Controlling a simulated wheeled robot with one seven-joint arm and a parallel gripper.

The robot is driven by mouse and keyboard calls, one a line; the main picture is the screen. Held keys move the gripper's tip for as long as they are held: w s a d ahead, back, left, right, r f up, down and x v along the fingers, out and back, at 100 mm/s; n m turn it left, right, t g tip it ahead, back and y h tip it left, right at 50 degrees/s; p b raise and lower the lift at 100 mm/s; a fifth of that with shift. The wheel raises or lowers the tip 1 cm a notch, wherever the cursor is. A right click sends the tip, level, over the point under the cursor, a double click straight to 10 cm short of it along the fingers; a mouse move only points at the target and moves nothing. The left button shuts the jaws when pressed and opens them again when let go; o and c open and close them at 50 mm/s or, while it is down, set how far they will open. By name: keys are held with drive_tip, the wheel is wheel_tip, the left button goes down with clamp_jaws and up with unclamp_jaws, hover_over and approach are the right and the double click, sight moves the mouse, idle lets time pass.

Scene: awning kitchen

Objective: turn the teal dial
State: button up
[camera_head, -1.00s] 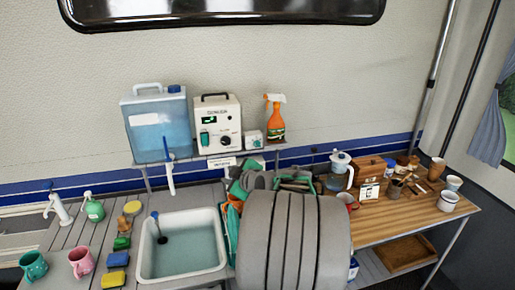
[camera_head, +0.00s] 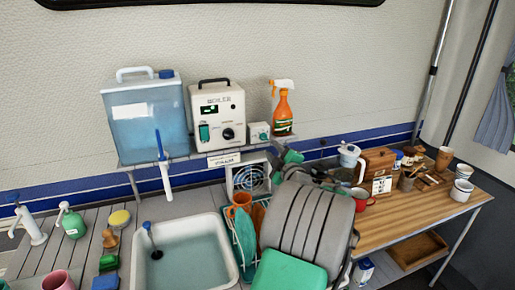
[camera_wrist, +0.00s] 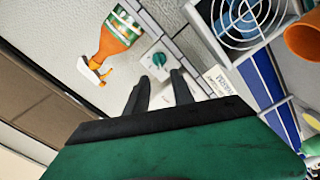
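The teal dial (camera_head: 263,136) is on the front of a small white box (camera_head: 254,129) on the shelf, between the boiler and the spray bottle. In the wrist view the dial (camera_wrist: 158,59) shows just beyond my fingertips, nearly centred between them. My gripper (camera_wrist: 160,77) has its two dark fingers apart with nothing between them. The fingers look short of the dial, with no contact visible. In the head view my arm's grey and teal links cover part of the gripper, below and right of the box.
The white boiler (camera_head: 217,112) with a black knob and teal switch stands left of the box. An orange spray bottle (camera_head: 283,110) stands right. A label plate (camera_head: 224,159) hangs on the shelf edge, above a fan (camera_head: 248,178). A blue water tank (camera_head: 147,120) is farther left.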

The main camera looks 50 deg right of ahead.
sight(264, 138)
drive_tip(key=p+x, duration=0.3)
drive_tip(key=x, duration=0.4)
drive_tip(key=shift+w+d, duration=0.25)
drive_tip(key=shift+w, duration=0.05)
drive_tip(key=shift+c, duration=0.4)
clamp_jaws()
